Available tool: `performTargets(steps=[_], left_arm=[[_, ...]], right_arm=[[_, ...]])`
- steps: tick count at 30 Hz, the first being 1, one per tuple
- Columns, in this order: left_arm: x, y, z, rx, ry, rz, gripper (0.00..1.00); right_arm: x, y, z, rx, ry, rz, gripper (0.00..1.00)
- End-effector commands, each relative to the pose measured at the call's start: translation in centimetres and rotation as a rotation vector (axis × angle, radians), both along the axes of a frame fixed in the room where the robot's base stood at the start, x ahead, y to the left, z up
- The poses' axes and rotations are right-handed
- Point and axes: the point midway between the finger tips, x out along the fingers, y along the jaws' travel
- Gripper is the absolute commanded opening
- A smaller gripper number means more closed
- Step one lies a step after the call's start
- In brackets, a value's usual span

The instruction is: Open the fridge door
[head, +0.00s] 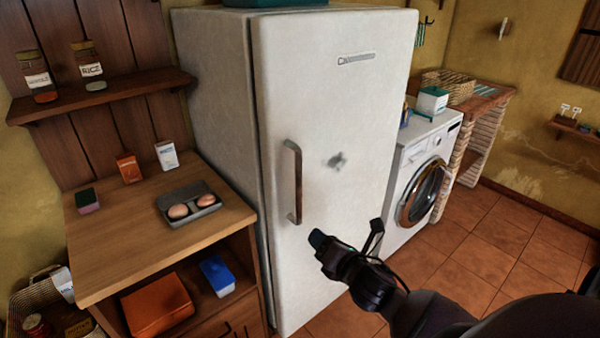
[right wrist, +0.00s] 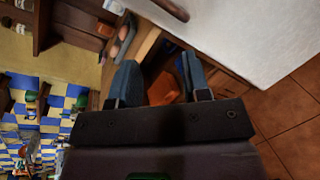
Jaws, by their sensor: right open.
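The white fridge (head: 345,120) stands in the middle of the head view, its door shut. Its long brown vertical handle (head: 297,182) is on the left side of the door. My right gripper (head: 345,242) is in front of the lower door, to the right of and below the handle. In the right wrist view its two blue-grey fingers (right wrist: 158,80) are apart with nothing between them. The handle (right wrist: 170,8) shows at the top of that view, beyond the fingertips and apart from them. My left gripper is not in view.
A washing machine (head: 421,178) stands to the right. The tiled floor (head: 480,255) at the right is clear.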

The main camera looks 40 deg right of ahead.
Motion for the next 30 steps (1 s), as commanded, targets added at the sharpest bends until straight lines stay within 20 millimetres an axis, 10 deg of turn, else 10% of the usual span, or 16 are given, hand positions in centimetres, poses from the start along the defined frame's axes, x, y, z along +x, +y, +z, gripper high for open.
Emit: performTargets(steps=[10, 30], left_arm=[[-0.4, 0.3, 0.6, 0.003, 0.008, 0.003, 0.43], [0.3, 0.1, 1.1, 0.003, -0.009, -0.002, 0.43]], right_arm=[[3.6, -1.5, 8.3, -0.689, -0.085, 0.056, 0.43], [11.6, -2.5, 9.1, -0.767, -0.09, 0.056, 0.43]])
